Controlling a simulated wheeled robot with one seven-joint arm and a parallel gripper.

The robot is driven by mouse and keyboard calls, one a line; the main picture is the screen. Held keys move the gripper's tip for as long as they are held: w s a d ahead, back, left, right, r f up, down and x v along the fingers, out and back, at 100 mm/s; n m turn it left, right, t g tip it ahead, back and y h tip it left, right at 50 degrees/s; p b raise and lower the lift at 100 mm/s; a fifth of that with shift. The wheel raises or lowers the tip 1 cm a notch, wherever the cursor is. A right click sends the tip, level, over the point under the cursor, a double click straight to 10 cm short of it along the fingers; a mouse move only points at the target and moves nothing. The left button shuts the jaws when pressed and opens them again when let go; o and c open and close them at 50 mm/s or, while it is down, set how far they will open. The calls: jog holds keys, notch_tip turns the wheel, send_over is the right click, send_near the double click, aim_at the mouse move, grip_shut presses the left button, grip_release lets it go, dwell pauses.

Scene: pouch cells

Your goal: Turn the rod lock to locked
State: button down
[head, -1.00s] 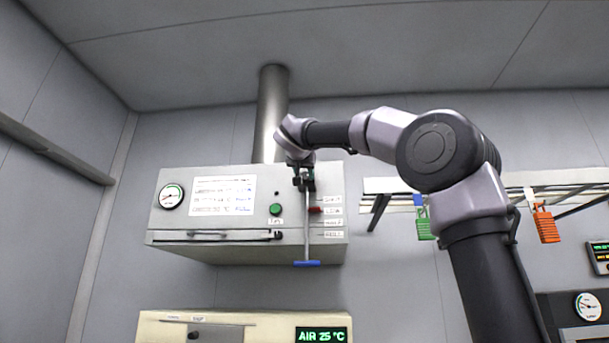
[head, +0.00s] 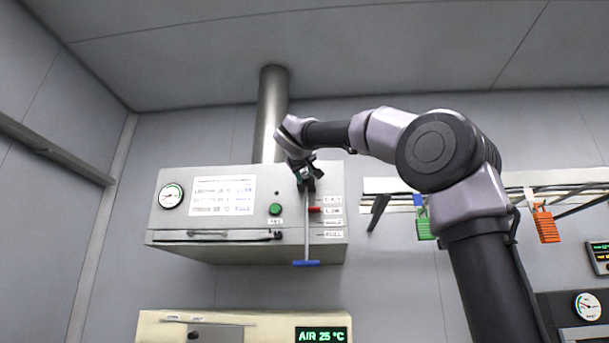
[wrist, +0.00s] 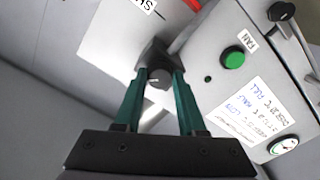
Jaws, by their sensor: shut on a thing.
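The rod lock (wrist: 159,78) is a small grey round knob on a dark block, seen in the wrist view between my two green fingers. My gripper (head: 306,181) is shut on it at the top of the thin vertical rod (head: 307,228) in the head view. The rod hangs down the front of the grey hood box (head: 240,214) and ends in a blue crossbar handle (head: 307,263). A red pointer (head: 315,210) sits on the rod beside a column of small labels. My gripper hides most of the lock in the head view, and its marking cannot be read.
A green button (head: 275,209) and a round gauge (head: 171,196) are on the box front. A pipe (head: 271,115) rises above it. Green (head: 424,228) and orange (head: 546,226) padlocks hang at the right. A cream unit (head: 260,325) stands below.

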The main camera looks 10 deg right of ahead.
jog(key=n, duration=0.4)
jog(key=shift+n, duration=2.8)
jog(key=c, duration=0.5)
grip_release()
jog(key=v, duration=1)
jog(key=shift+s, duration=0.4)
jog(key=shift+a, duration=0.1)
